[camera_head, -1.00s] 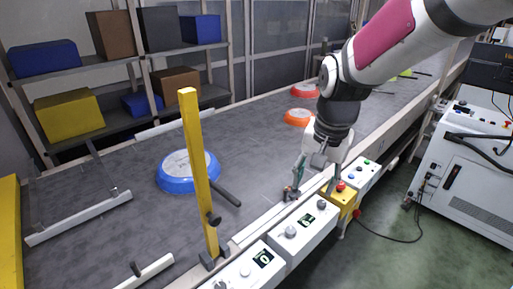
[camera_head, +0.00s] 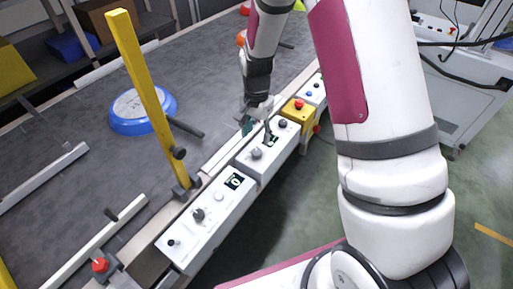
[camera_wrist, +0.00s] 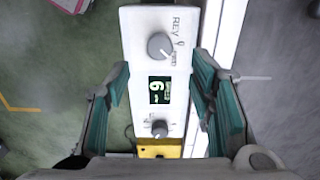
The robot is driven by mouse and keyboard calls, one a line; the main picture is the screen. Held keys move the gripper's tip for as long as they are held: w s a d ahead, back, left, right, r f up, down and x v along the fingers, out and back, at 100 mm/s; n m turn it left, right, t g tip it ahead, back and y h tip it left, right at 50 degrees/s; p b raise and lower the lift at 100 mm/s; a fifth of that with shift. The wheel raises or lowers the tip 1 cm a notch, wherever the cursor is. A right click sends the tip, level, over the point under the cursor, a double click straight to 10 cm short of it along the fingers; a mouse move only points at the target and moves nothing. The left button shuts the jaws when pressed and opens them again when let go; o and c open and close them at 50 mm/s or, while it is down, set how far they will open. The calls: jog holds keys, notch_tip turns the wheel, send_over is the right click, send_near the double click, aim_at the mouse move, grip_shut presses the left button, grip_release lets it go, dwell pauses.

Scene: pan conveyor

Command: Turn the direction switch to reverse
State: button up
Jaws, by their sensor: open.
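The direction switch is a grey round knob (camera_wrist: 160,46) on a white control box (camera_wrist: 137,25), with REV printed beside it. Its pointer mark appears turned to the lower right, towards a smaller label that looks like FWD. The knob also shows in the head view (camera_head: 257,153). A small display (camera_wrist: 158,90) reads 6, and a second knob (camera_wrist: 159,128) sits below it. My gripper (camera_wrist: 160,66) is open and empty, with its teal fingers on either side of the box. In the head view my gripper (camera_head: 258,127) is over the box, just beyond the knob.
A yellow box with a red button (camera_head: 299,104) adjoins the control box. Another white panel (camera_head: 205,222) with a display stands nearer. A yellow post (camera_head: 147,90) rises at the conveyor edge. A blue-rimmed pan (camera_head: 143,108) lies on the grey belt (camera_head: 60,195).

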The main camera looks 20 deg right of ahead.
aim_at(257, 151)
notch_tip(257, 151, down, 8)
jog(key=shift+r, duration=0.2)
jog(key=c, duration=1.2)
